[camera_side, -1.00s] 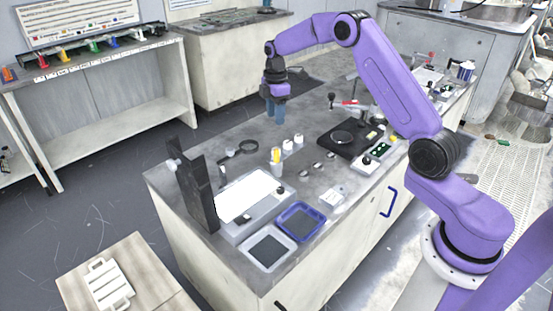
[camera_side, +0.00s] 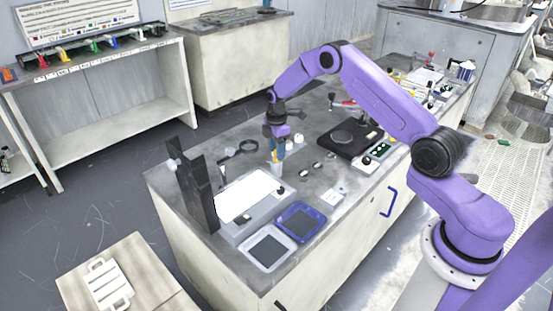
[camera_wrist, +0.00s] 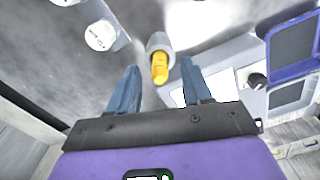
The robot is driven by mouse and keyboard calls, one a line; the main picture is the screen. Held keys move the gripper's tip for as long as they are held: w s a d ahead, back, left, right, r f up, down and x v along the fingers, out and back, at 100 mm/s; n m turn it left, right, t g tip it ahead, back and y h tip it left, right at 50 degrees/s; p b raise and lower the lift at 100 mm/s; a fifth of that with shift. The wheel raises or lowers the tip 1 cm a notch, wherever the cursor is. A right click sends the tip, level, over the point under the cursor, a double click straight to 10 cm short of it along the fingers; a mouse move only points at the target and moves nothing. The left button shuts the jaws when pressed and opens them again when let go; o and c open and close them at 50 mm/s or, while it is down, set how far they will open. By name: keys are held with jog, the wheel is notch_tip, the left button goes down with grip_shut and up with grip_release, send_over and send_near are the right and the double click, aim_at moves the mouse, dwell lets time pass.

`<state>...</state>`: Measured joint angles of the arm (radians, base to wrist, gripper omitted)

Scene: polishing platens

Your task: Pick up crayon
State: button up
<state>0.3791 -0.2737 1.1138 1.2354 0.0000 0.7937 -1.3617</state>
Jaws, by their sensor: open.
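The crayon (camera_wrist: 160,68) is yellow and shows in the wrist view between and just beyond my two blue fingers. It stands in a small pale cup (camera_wrist: 158,42). In the side view my gripper (camera_side: 278,152) is over the cup (camera_side: 276,170), with its fingertips close to the crayon's top. In the wrist view my gripper (camera_wrist: 160,85) is open, with nothing held between the fingers. The fingers partly hide the crayon in the side view.
White-capped bottles (camera_wrist: 100,35) stand close beside the cup. A light box with a white top (camera_side: 248,195), a blue tray (camera_side: 300,222) and a white tray (camera_side: 268,248) lie nearer the front. A black-based device (camera_side: 350,138) stands to the right.

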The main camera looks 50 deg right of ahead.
jog(key=shift+f, duration=0.95)
grip_shut()
